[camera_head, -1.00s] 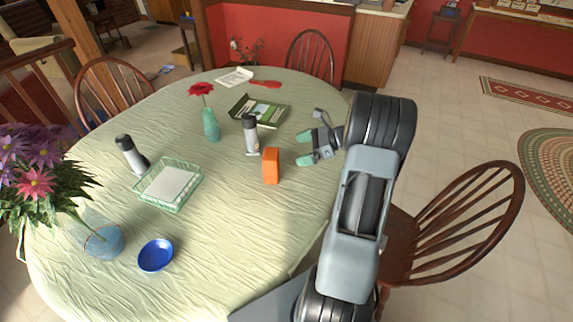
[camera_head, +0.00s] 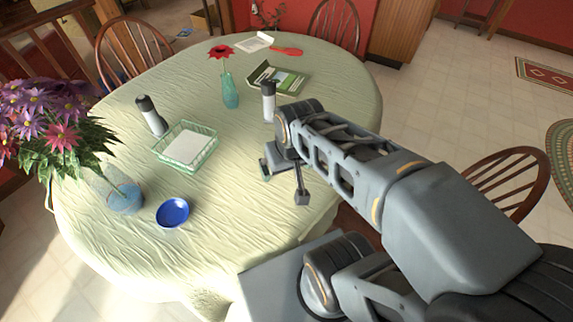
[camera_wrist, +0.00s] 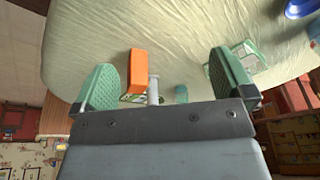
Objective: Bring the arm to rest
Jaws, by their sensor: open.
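My gripper (camera_wrist: 165,84) is open, with its two green padded fingers wide apart in the wrist view and nothing held between them. In the head view my gripper (camera_head: 268,168) is mostly hidden by my own arm, over the right side of the table. An orange box (camera_wrist: 137,70) shows between the fingers in the wrist view, farther off on the table. It is hidden behind my arm in the head view. My arm reaches from the lower right of the head view toward the table's middle.
The round table (camera_head: 110,225) carries a green basket (camera_head: 212,152), a blue bowl (camera_head: 173,212), a white bottle (camera_head: 269,104), a dark-topped bottle (camera_head: 153,118), a teal vase (camera_head: 230,92) and a flower vase (camera_head: 122,198). A wooden chair (camera_head: 512,180) stands at the right.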

